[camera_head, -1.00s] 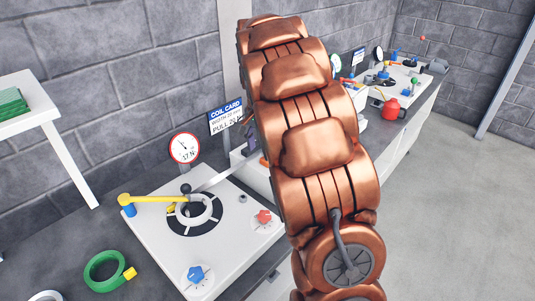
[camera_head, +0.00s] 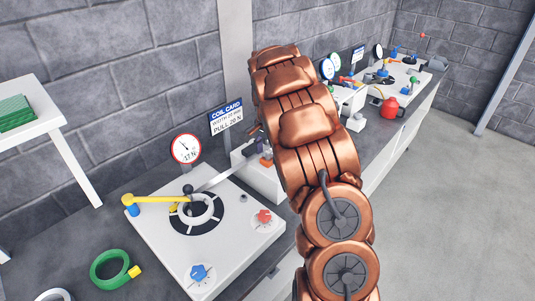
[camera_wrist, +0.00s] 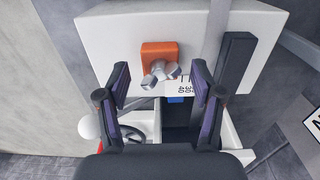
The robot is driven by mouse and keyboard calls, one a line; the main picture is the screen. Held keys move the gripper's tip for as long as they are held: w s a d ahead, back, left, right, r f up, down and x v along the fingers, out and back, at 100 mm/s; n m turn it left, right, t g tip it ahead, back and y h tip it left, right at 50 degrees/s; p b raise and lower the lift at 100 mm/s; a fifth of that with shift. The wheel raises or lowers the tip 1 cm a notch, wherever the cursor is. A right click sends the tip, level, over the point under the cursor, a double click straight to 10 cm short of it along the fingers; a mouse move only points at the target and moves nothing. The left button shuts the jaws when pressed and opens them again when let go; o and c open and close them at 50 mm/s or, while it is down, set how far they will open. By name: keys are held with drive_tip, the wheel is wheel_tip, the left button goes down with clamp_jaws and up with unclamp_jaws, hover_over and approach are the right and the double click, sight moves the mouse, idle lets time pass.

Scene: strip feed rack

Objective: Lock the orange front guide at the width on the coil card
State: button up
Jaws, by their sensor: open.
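The orange front guide (camera_wrist: 159,52) sits on a white block in the wrist view, with a silver lobed knob (camera_wrist: 160,73) on its near side. It also shows small in the head view (camera_head: 266,161), beside my arm. My gripper (camera_wrist: 159,84) is open and empty, its two dark purple-padded fingers on either side of the knob in the picture. I cannot tell how far the fingers are from it, and no contact is visible. The coil card (camera_head: 226,117) has a width line I cannot read surely and reads PULL 20 N. A dark printed scale (camera_wrist: 186,84) shows partly below the knob.
A dark bar (camera_wrist: 237,62) stands right of the guide. In the head view, a white plate (camera_head: 157,229) carries a yellow arm (camera_head: 160,199), a red knob (camera_head: 264,217) and a blue knob (camera_head: 199,272). A dial (camera_head: 186,149) reads about 17 N. A green ring (camera_head: 110,268) lies left.

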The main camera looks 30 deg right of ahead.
drive_tip(key=shift+f, duration=0.9)
clamp_jaws()
